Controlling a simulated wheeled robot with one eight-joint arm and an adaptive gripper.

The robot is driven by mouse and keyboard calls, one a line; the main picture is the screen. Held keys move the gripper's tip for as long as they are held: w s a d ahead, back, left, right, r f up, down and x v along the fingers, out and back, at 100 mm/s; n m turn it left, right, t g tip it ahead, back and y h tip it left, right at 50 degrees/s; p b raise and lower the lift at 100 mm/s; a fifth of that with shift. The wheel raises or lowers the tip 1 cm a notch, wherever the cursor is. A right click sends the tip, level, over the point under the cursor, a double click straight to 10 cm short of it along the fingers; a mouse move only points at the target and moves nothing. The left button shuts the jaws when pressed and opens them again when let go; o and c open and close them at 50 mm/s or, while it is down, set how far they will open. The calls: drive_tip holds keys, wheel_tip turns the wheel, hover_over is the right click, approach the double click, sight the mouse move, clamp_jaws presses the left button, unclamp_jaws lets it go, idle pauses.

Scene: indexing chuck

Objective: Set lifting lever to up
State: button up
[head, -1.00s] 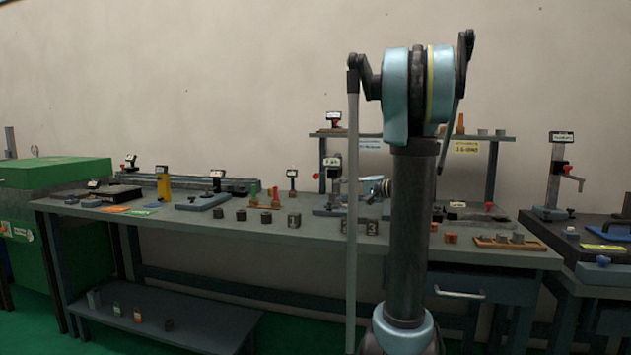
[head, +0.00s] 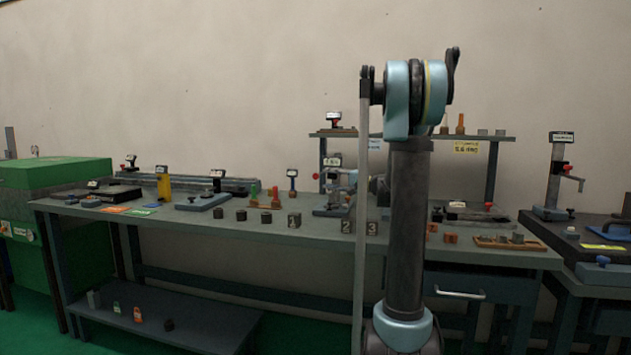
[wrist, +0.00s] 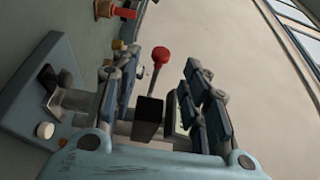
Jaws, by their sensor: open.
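A lever with a round red knob (wrist: 161,54) and a thin stem shows in the wrist view, and I take it to be the lifting lever. My gripper (wrist: 163,80) is open, with one dark-blue finger on each side of the stem in the picture. I cannot tell whether either finger touches it. A black block (wrist: 149,115) sits below the knob between the fingers. My arm partly hides the gripper there.
The bench (head: 262,232) holds several small blocks and other fixtures. A raised shelf (head: 350,133) stands behind. In the wrist view, a blue-grey plate (wrist: 30,100) lies left of the fingers, and another red part (wrist: 122,12) is at the top.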

sight(318, 177)
drive_tip(key=x, duration=0.8)
drive_tip(key=shift+w, duration=0.1)
clamp_jaws()
